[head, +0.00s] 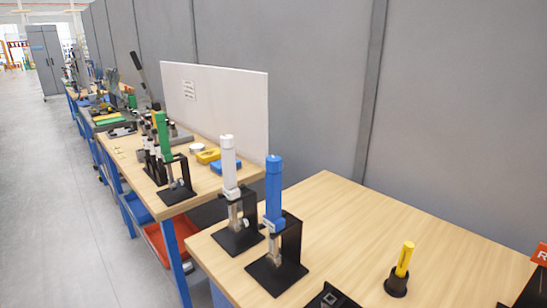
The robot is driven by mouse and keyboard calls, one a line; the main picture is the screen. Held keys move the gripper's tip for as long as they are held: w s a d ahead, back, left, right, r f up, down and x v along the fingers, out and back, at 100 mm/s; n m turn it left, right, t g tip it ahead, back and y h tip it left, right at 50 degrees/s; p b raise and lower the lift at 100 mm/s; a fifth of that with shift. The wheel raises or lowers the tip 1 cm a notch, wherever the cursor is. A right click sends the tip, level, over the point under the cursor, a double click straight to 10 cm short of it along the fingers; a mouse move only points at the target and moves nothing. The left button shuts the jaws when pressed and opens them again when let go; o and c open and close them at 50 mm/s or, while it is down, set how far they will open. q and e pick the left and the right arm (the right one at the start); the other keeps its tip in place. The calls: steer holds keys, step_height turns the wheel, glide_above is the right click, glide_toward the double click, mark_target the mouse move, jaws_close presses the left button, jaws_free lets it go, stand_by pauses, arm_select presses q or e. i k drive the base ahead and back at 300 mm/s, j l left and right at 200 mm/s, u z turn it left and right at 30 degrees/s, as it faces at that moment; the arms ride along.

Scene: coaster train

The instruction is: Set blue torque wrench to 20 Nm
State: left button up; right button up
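The blue torque wrench (274,190) stands upright in a black stand (280,272) on the near wooden table, with its blue handle up and its metal head low in the stand. Its scale and set value are too small to read. A white wrench (228,170) stands upright in a like stand just left of it. A green wrench (163,135) stands in a stand on the table further back. Neither of my grippers is in view.
A yellow-handled tool (404,260) stands in a black cup on the near table (345,215). A dark part (330,298) lies at the front edge, and a red sign (541,254) is at right. The table's middle and back are clear. A white board (215,105) stands behind.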

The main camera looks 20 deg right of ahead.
mark_target(274, 163)
steer(key=z, duration=0.7)
